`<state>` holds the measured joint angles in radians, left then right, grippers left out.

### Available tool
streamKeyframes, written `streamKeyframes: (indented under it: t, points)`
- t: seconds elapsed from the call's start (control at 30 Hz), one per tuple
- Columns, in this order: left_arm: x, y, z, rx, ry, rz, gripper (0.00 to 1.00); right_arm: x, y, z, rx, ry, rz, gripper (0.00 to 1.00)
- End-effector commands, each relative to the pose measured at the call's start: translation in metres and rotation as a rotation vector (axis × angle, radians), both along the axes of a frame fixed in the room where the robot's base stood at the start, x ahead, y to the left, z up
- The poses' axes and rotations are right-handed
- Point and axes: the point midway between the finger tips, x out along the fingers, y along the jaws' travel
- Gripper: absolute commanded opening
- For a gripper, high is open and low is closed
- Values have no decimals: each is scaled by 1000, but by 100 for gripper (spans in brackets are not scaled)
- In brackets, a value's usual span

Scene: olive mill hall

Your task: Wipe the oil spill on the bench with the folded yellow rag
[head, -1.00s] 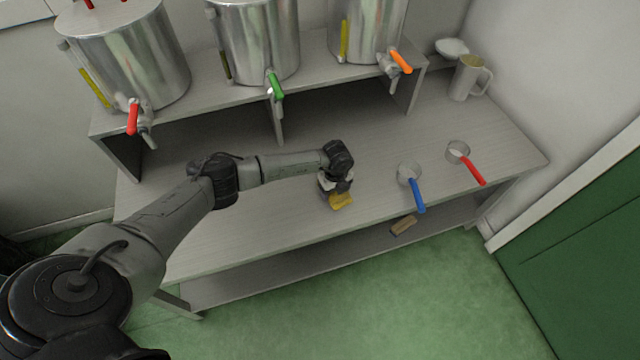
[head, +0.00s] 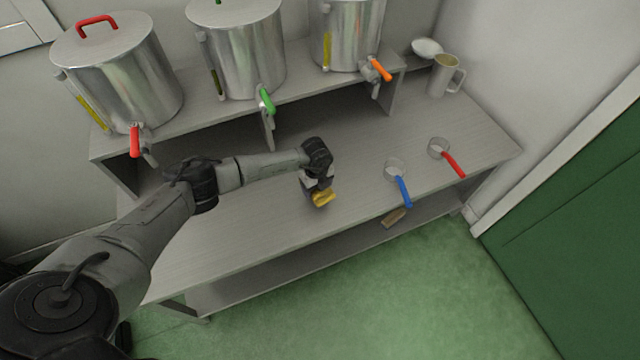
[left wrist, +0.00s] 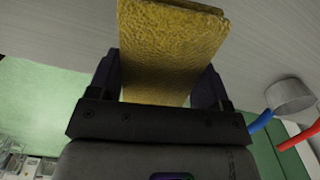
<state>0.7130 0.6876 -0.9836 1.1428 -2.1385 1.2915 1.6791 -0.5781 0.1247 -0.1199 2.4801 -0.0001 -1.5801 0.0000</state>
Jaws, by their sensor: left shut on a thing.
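The folded yellow rag (head: 324,199) is in my left gripper (head: 318,190), over the bench (head: 240,220) near its front edge. In the left wrist view the rag (left wrist: 172,50) stands out between the two dark fingers of the left gripper (left wrist: 165,82), which is shut on it. I cannot tell whether the rag touches the bench top. No oil spill can be made out on the bench; part of the top is hidden behind my left arm. My right gripper is not in view.
A blue-handled measure (head: 395,170) and a red-handled measure (head: 439,149) stand right of the rag. Steel tanks (head: 125,75) with taps stand on a raised shelf behind. A jug (head: 444,75) and white bowl (head: 427,48) are at the back right. A brown block (head: 394,217) lies below.

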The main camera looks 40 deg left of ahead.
Motion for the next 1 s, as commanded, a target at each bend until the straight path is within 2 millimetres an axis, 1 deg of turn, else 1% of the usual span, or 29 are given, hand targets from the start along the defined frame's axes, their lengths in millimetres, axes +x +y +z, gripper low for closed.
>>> streamKeyframes:
  t: [0.03, 0.2, 0.8, 0.9, 0.97, 1.0]
  points:
    - [0, 0, 10, 0, -1, 0, 50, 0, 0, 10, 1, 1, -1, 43]
    - [0, 0, 21, 0, -1, 0, 50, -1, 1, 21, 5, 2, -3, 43]
    - [1, -1, 21, 0, -1, -4, 50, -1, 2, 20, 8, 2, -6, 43]
    - [4, -4, 27, -1, -3, -54, 50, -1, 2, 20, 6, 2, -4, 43]
    - [9, -10, 35, -1, -5, -123, 50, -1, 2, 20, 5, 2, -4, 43]
    - [13, -14, 42, -2, -7, -187, 50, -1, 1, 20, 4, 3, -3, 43]
